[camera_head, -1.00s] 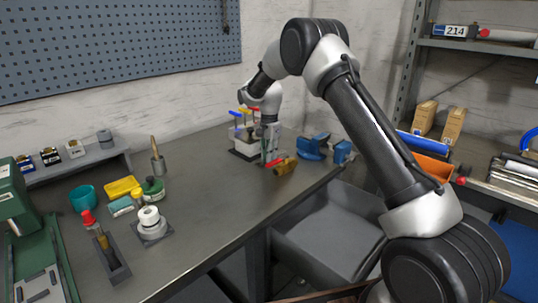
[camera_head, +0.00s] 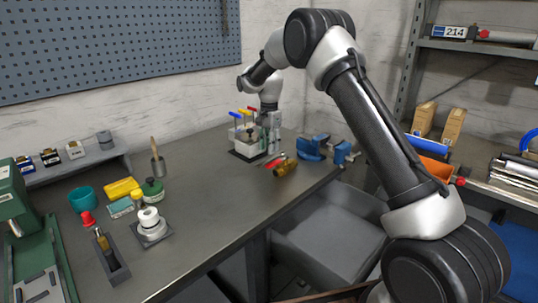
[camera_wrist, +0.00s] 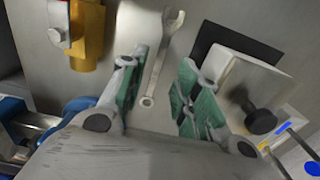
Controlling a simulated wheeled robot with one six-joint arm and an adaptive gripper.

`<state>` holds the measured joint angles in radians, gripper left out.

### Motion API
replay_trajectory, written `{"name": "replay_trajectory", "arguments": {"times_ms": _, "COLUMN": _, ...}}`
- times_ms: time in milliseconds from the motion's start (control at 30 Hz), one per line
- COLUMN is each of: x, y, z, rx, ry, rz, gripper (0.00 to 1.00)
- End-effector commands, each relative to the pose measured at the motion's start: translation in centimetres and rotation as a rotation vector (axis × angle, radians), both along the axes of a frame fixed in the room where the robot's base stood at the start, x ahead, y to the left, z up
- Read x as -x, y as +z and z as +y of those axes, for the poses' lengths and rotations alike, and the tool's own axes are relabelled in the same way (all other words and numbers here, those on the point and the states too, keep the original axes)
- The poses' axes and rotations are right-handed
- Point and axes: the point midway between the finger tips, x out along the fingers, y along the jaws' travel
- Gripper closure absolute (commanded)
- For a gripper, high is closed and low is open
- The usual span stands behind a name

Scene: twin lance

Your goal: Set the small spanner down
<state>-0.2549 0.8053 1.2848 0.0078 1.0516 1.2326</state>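The small spanner (camera_wrist: 160,60) is a plain grey metal one, seen in the wrist view lying flat on the grey bench top. Its open jaw is at the top of that picture and its ring end (camera_wrist: 147,101) is nearer my gripper. My gripper (camera_wrist: 155,88) has green pads, which stand well apart with the spanner showing between and beyond them. Neither pad appears to touch it. In the head view my gripper (camera_head: 273,142) is above the far end of the bench (camera_head: 215,195), and I cannot make out the spanner there.
A pale block with coloured-handled tools (camera_head: 243,142) stands close on one side of my gripper. A brass-coloured piece (camera_head: 285,167) and a blue vise (camera_head: 312,148) are on the other side. The middle of the bench is clear. A grey bin (camera_head: 330,225) is beside the bench.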

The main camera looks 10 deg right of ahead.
Motion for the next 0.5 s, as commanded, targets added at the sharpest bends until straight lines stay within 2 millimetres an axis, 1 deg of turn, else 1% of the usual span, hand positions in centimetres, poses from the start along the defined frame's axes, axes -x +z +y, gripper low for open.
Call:
{"name": "replay_trajectory", "arguments": {"times_ms": 33, "x": -0.1, "y": 1.3, "z": 0.0, "rx": -0.001, "ry": 0.000, "rz": -0.004, "gripper": 0.68}}
{"name": "replay_trajectory", "arguments": {"times_ms": 200, "x": 0.0, "y": 4.8, "z": 0.0, "rx": 0.000, "ry": 0.000, "rz": -0.002, "gripper": 0.68}}
{"name": "replay_trajectory", "arguments": {"times_ms": 333, "x": 0.0, "y": 6.6, "z": -0.1, "rx": -0.001, "ry": 0.000, "rz": -0.001, "gripper": 0.68}}
{"name": "replay_trajectory", "arguments": {"times_ms": 500, "x": 0.0, "y": 7.5, "z": -0.1, "rx": 0.000, "ry": 0.000, "rz": 0.000, "gripper": 0.68}}
